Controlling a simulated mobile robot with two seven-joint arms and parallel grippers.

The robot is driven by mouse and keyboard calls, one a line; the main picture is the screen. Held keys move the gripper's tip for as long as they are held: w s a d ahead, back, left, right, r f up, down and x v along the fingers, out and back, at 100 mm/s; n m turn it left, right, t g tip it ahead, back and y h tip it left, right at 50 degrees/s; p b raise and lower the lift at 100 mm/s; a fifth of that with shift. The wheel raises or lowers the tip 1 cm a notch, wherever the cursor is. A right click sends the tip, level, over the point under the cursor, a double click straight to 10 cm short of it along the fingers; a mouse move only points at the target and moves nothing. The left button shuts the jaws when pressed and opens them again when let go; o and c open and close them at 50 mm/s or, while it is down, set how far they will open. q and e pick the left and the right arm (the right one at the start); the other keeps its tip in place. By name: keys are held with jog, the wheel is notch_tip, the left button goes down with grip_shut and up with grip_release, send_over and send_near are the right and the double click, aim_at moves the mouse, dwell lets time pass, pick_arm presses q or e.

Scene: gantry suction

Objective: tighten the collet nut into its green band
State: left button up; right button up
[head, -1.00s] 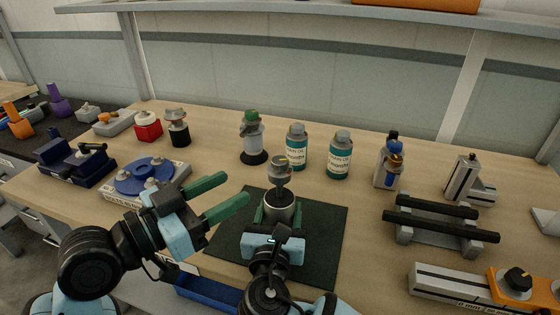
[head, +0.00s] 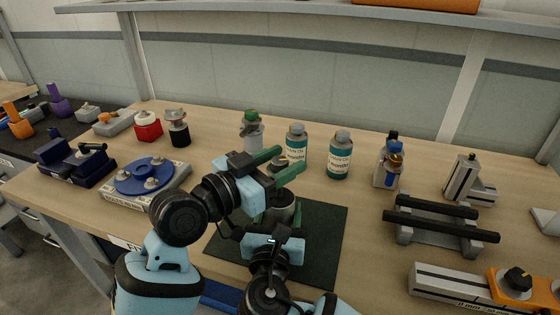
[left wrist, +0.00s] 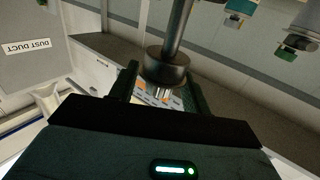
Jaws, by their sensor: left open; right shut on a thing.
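The grey metal collet nut (head: 281,162) tops an upright grey holder (head: 281,198) on the dark green mat (head: 322,235). My left gripper (head: 289,158) is open, with its green fingers at the height of the nut and one on each side of it; I cannot tell if they touch it. In the left wrist view a dark round collar with a shaft (left wrist: 166,66) shows between the fingers (left wrist: 155,85). My right gripper (head: 279,214) is shut on the holder's body, low at the mat. I cannot make out the green band on the nut.
Two teal-labelled bottles (head: 297,146) (head: 340,155) stand close behind the nut. A blue round fixture (head: 146,177) is at left, a black-barred rack (head: 436,220) at right. The mat's right part is clear.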

pick_arm(q)
jog(key=c, duration=1)
jog(key=shift+m+g+h, duration=0.3)
jog(key=shift+g+h, duration=0.1)
jog(key=shift+g, duration=0.1)
jog(key=shift+m+g+h, duration=0.6)
jog(key=shift+m+g, duration=0.1)
jog(key=shift+g, duration=0.2)
jog(key=o, duration=1)
